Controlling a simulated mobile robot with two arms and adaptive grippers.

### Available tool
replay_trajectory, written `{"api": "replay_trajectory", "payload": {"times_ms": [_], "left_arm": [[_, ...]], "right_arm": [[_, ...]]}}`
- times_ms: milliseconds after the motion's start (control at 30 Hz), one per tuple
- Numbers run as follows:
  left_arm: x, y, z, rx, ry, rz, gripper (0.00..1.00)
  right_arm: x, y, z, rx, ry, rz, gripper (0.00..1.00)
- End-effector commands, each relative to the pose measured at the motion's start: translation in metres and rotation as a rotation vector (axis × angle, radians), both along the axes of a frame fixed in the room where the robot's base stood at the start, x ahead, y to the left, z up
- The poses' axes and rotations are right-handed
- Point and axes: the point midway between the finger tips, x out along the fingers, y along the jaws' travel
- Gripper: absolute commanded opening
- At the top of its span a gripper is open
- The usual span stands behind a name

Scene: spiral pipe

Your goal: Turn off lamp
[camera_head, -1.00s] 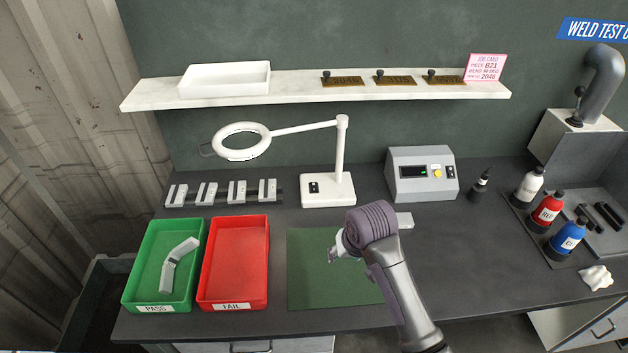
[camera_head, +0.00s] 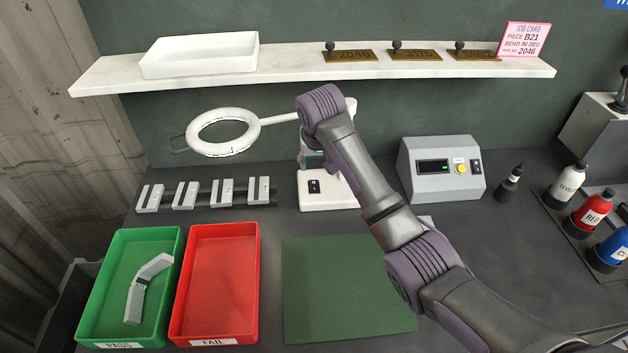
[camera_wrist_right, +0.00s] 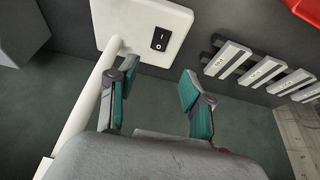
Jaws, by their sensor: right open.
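The white ring lamp (camera_head: 222,131) stands at the back of the bench, its ring out to the left. Its white base (camera_head: 328,201) carries a black rocker switch (camera_head: 314,187), which also shows in the right wrist view (camera_wrist_right: 161,39). My right gripper (camera_head: 312,160) is mostly hidden behind its own arm in the head view, in front of the lamp post and above the base. In the right wrist view its two teal-padded fingers (camera_wrist_right: 154,95) are apart with nothing between them. The switch lies beyond the fingertips, not touched. My left gripper is not in view.
A grey control box (camera_head: 440,168) stands right of the lamp. Slotted grey blocks (camera_head: 184,195) sit to its left. A green PASS tray (camera_head: 100,290) holding a bent pipe piece, a red FAIL tray (camera_head: 214,285) and a green mat (camera_head: 335,290) lie in front. A shelf (camera_head: 300,69) runs above.

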Motion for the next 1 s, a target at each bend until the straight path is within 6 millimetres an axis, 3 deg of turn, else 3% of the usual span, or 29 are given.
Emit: {"api": "replay_trajectory", "payload": {"times_ms": [100,233,367,600,1000], "left_arm": [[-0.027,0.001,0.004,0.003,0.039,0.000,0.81],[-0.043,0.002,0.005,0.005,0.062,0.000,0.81],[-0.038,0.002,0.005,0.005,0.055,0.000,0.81],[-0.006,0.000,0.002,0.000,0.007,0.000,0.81],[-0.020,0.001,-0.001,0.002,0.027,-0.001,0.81]], "right_arm": [[0.008,-0.001,-0.020,-0.003,0.006,-0.001,0.50],[0.018,-0.001,-0.047,-0.002,0.006,-0.001,0.50],[0.028,0.000,-0.070,-0.001,0.004,0.000,0.50],[0.041,0.000,-0.101,0.000,0.002,0.000,0.50],[0.046,0.000,-0.114,0.000,0.001,0.001,0.50]]}}
